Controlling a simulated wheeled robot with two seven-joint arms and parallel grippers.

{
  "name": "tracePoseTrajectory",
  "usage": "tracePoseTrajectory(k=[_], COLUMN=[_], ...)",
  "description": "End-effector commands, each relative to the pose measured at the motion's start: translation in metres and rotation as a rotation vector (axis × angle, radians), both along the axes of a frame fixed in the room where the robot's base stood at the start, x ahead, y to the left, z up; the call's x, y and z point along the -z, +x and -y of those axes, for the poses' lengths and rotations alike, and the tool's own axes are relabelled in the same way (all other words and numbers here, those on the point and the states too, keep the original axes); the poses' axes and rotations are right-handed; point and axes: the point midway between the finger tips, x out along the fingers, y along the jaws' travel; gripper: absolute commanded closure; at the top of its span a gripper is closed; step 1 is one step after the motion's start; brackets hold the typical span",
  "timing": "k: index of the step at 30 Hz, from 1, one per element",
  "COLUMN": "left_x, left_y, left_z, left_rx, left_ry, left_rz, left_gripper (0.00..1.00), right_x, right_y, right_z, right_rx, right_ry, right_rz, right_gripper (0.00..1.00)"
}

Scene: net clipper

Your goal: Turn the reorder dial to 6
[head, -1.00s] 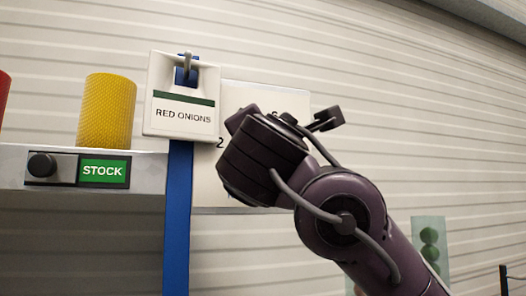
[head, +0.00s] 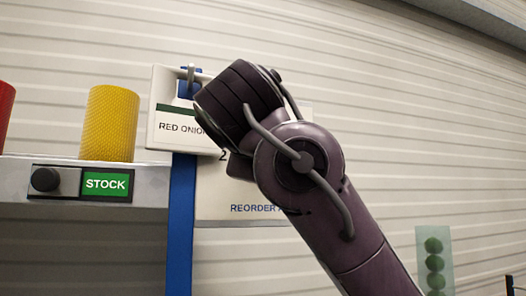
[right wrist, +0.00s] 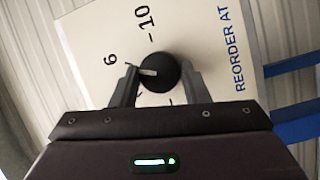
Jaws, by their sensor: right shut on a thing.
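The reorder dial's black knob (right wrist: 160,74) sits on a white panel marked REORDER AT. It shows in the right wrist view with the numbers 6 and 10 near it. Its pale pointer aims left, roughly toward the 6; the exact alignment is hard to tell. My right gripper (right wrist: 158,84) is shut on the knob, one finger on each side. In the head view my right arm covers the knob and much of the white panel (head: 232,190); its fingers are hidden there. My left gripper is not in view.
A RED ONIONS sign (head: 162,140) hangs left of the panel, partly behind my arm, above a blue post (head: 182,230). A shelf (head: 150,180) at left carries a STOCK label, a black knob (head: 45,179), a yellow cylinder (head: 110,122) and a red one (head: 5,115).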

Motion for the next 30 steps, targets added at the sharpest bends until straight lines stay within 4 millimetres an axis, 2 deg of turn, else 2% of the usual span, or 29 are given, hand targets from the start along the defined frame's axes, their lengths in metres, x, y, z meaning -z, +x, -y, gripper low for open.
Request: tracePoseTrajectory(k=[9, 23, 24, 28, 30], left_x=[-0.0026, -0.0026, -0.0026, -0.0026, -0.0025], left_y=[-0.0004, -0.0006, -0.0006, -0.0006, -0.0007], left_z=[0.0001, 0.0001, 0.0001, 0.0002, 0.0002], left_rx=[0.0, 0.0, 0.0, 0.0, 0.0], left_ry=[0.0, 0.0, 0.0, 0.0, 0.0], left_rz=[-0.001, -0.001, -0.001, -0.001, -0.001], left_gripper=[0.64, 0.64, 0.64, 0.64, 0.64], right_x=[-0.0008, -0.0004, -0.0004, -0.0004, -0.0004], right_y=[0.0, 0.0002, 0.0002, 0.0002, 0.0002], right_z=[0.0, 0.0, 0.0, 0.0001, 0.0001], right_rx=[0.0, 0.0, 0.0, 0.0, 0.0], right_ry=[0.088, 0.098, 0.098, 0.097, 0.097], right_rz=[-0.028, -0.032, -0.032, -0.032, -0.031], right_gripper=[0.81, 0.81, 0.55, 0.38, 0.37])
